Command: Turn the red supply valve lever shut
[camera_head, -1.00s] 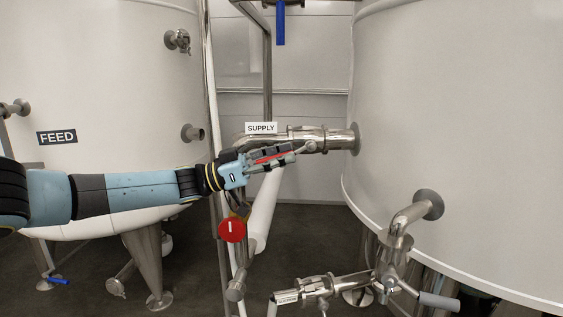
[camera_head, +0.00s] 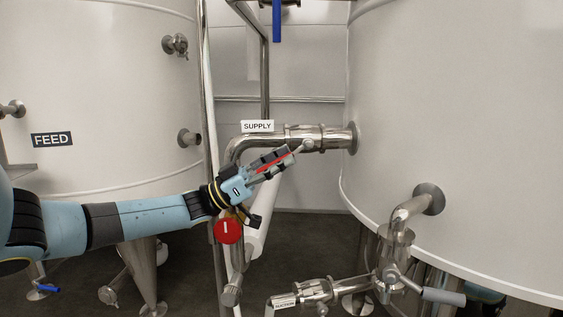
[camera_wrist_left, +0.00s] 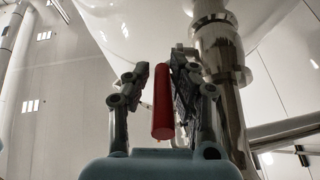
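The red supply valve lever (camera_head: 274,163) slopes down and left from the steel supply valve (camera_head: 305,137), under the white SUPPLY label (camera_head: 257,126). In the left wrist view, the red lever (camera_wrist_left: 163,105) runs lengthwise between the two fingers (camera_wrist_left: 160,78), close against the right one. The fingers hide part of the lever in the head view.
A large white tank (camera_head: 460,120) stands at the right and a FEED tank (camera_head: 100,90) at the left. A red disc (camera_head: 228,231) sits just below my left wrist. A suction valve with a grey handle (camera_head: 443,297) is lower right. A blue lever (camera_head: 277,20) hangs at the top.

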